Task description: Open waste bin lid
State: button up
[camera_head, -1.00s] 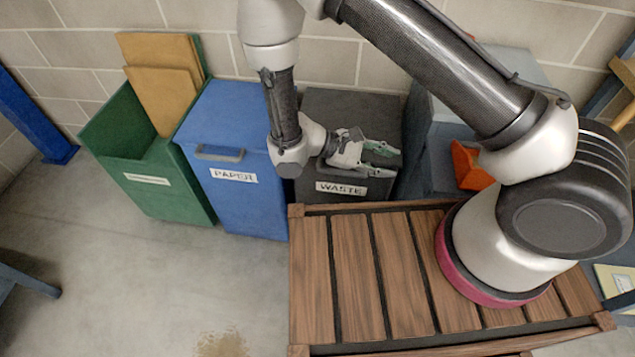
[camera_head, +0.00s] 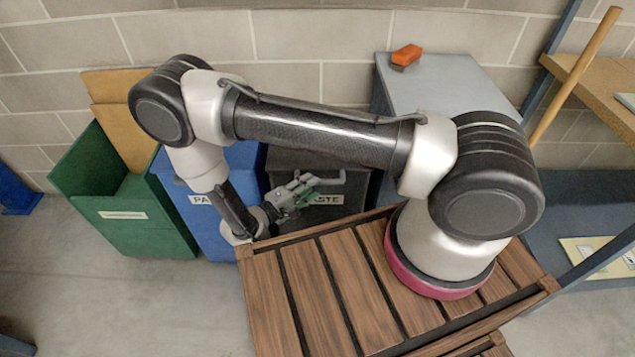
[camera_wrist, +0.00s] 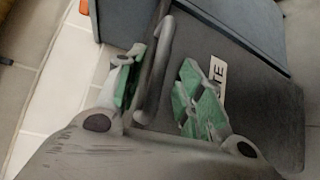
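The dark grey waste bin (camera_head: 300,160) stands against the wall, its lid looking closed. A white label (camera_head: 325,199) on its front is partly covered by my gripper. A grey bar handle (camera_head: 330,178) shows at the bin; it also appears in the wrist view (camera_wrist: 155,75). My gripper (camera_head: 312,187) is at the bin's front, fingers spread. In the wrist view my gripper (camera_wrist: 162,60) has its green-padded fingers apart, with the handle between them, nearer the left finger. I cannot tell whether that finger touches it.
A blue paper bin (camera_head: 235,160) and an open green bin (camera_head: 140,215) holding cardboard stand to the left. A grey cabinet (camera_head: 455,85) with an orange object (camera_head: 407,55) is to the right. A slatted wooden top (camera_head: 330,290) lies in front.

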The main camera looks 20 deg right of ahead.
jog(key=shift+x, duration=2.25)
grip_shut()
